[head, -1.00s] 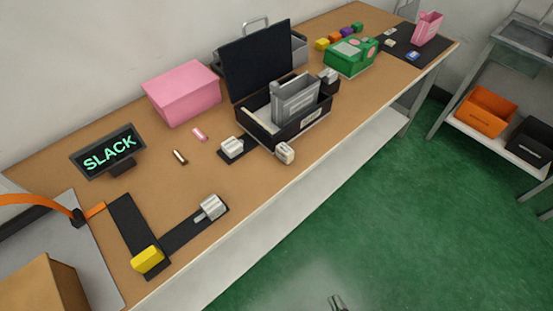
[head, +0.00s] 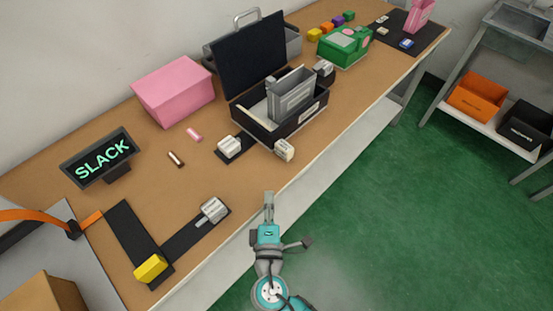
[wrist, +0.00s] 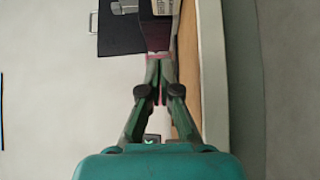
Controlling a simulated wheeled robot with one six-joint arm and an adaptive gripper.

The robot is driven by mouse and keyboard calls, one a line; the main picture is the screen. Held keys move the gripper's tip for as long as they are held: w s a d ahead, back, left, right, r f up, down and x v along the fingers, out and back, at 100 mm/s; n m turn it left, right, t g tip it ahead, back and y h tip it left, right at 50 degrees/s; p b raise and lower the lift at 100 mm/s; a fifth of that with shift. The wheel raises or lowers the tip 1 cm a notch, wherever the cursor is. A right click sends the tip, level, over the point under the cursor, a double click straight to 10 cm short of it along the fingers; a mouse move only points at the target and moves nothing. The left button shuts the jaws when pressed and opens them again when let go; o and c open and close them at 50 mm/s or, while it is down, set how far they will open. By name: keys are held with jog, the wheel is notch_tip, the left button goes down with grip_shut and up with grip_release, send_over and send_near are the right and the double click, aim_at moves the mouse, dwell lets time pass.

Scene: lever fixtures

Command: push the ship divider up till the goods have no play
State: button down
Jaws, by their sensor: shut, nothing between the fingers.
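An open black box (head: 262,128) with its dark lid (head: 248,58) standing up sits at the middle of the bench. Inside it stands a grey upright block with a panel (head: 292,95), which looks like the divider; its label is too small to read. I cannot tell what lies beside it or how much gap there is. A dark display (head: 101,157) at the left reads SLACK. My gripper (head: 268,196) is shut and empty, at the bench's front edge, in front of and below the box and apart from it. The shut fingers (wrist: 159,70) also show in the wrist view.
Small grey fixtures stand by the box at its left (head: 229,146), front (head: 284,149) and back right (head: 324,70). A black L-shaped track with a yellow block (head: 151,268) and grey knob (head: 213,210) lies at front left. A pink box (head: 173,90) stands behind.

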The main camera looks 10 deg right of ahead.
send_near(279, 149)
jog(key=w+a, duration=0.2)
jog(key=w, duration=0.1)
jog(key=shift+w+a, duration=0.2)
jog(key=shift+w, duration=0.15)
jog(key=shift+w+d, duration=0.7)
jog(key=shift+d, duration=0.2)
jog(key=shift+w+d, duration=0.6)
jog(key=shift+d, duration=0.15)
jog(key=w+d, duration=0.1)
jog(key=d, duration=0.1)
jog(key=w+d, duration=0.3)
jog(key=d, duration=0.1)
jog(key=shift+w, duration=0.2)
